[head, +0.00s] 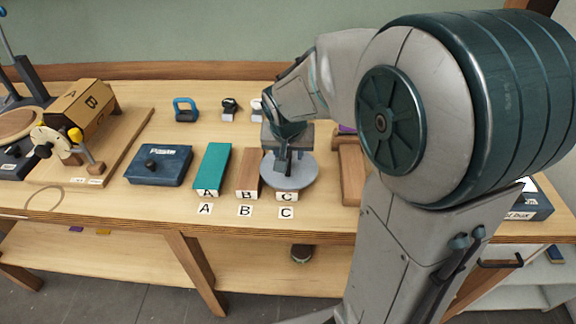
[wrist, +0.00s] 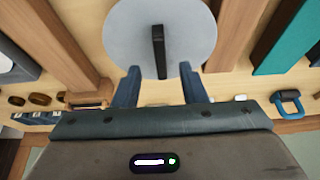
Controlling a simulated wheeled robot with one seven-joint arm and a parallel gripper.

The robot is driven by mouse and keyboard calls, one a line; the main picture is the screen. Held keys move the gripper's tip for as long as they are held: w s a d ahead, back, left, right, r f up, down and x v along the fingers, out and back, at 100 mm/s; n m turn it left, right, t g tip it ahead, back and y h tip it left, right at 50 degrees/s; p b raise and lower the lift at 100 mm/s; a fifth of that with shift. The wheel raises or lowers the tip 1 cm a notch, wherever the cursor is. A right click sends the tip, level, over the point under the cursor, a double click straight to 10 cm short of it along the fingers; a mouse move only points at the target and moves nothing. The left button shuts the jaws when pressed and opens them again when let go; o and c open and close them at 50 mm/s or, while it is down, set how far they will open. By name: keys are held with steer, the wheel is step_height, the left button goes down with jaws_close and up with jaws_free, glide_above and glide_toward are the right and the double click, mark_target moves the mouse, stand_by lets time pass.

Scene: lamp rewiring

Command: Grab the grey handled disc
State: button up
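The grey disc (head: 303,178) lies flat on the bench behind the C label, and it fills the top middle of the wrist view (wrist: 195,35). Its dark upright handle (wrist: 158,45) stands out from the disc's centre. My gripper (wrist: 158,72) is open, with one blue finger on each side of the handle's near end and a visible gap on both sides. In the head view my gripper (head: 287,160) is over the disc and hides part of it and most of the handle.
A brown block (head: 249,172) and a teal block (head: 212,168) stand close left of the disc. A wooden piece (head: 352,172) is close on the right. A dark blue box (head: 158,166) sits further left. A blue shackle-like object (head: 186,109) is at the back.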

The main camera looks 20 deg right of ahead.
mark_target(289, 158)
steer(key=shift+x, duration=1.8)
steer(key=shift+w, duration=0.15)
steer(key=shift+r, duration=0.1)
steer(key=shift+c, duration=0.4)
jaws_close()
steer(key=shift+r, duration=0.1)
